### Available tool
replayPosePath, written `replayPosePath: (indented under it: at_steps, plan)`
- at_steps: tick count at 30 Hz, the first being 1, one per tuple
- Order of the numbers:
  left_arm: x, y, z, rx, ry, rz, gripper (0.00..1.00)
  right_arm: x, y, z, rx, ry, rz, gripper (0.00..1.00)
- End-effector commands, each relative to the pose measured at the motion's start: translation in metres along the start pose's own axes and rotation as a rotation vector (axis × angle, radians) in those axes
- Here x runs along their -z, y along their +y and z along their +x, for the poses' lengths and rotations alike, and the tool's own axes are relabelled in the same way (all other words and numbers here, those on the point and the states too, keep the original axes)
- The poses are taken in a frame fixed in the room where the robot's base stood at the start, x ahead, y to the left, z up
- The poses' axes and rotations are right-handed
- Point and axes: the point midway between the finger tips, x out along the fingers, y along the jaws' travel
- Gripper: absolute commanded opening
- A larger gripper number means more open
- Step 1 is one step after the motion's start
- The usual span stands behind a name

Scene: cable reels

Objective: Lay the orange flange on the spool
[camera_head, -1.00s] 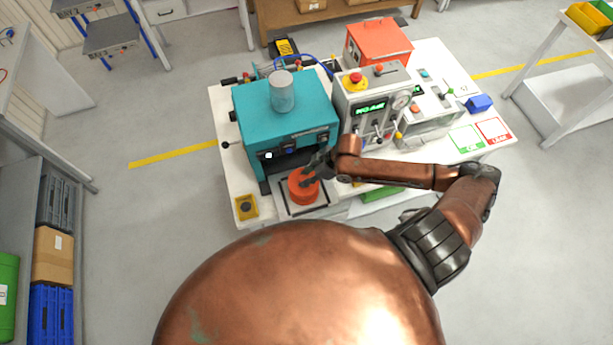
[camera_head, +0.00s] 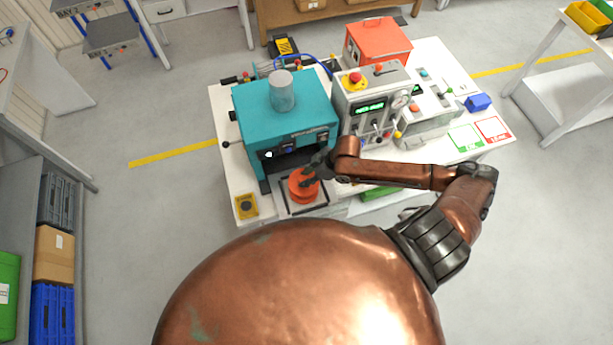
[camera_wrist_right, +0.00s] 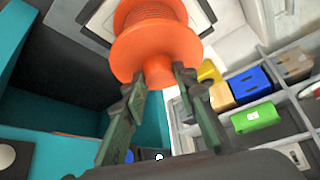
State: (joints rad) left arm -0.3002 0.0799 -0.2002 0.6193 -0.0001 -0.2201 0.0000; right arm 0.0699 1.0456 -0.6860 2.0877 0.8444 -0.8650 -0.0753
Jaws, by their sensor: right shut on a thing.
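My right gripper (camera_head: 311,177) is above the press bed in the head view. In the right wrist view its two fingers (camera_wrist_right: 163,85) are shut on the short round hub of the orange flange (camera_wrist_right: 155,52). The orange spool (camera_wrist_right: 152,14) shows just beyond the flange, with a ribbed core, and is partly hidden by it. In the head view the orange spool (camera_head: 303,196) stands on the framed plate in front of the teal press. The flange is lined up closely with it; I cannot tell whether they touch. My left gripper is not in view.
The teal press (camera_head: 285,115) stands close behind the spool. A grey control box (camera_head: 375,95) is to its right. A yellow button box (camera_head: 246,207) sits at the table's front left. A divided tray with a green box (camera_wrist_right: 255,117) and a blue box (camera_wrist_right: 250,84) lies beside the gripper.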

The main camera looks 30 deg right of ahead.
Motion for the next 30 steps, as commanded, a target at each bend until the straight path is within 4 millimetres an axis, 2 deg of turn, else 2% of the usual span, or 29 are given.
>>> replayPosePath:
  at_steps: [11,12,21,30]
  plan:
    - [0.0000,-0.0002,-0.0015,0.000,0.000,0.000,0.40,-0.0009,0.0003,0.0018,0.000,0.000,0.000,0.02]
    - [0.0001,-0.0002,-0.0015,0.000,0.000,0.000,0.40,-0.0009,0.0003,0.0018,0.000,0.000,0.000,0.27]
    - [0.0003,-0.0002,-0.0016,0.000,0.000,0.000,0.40,-0.0009,0.0002,0.0018,0.000,0.000,0.000,0.47]
    - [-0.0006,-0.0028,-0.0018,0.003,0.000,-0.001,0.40,-0.0012,0.0003,-0.0003,-0.001,0.000,0.000,0.47]
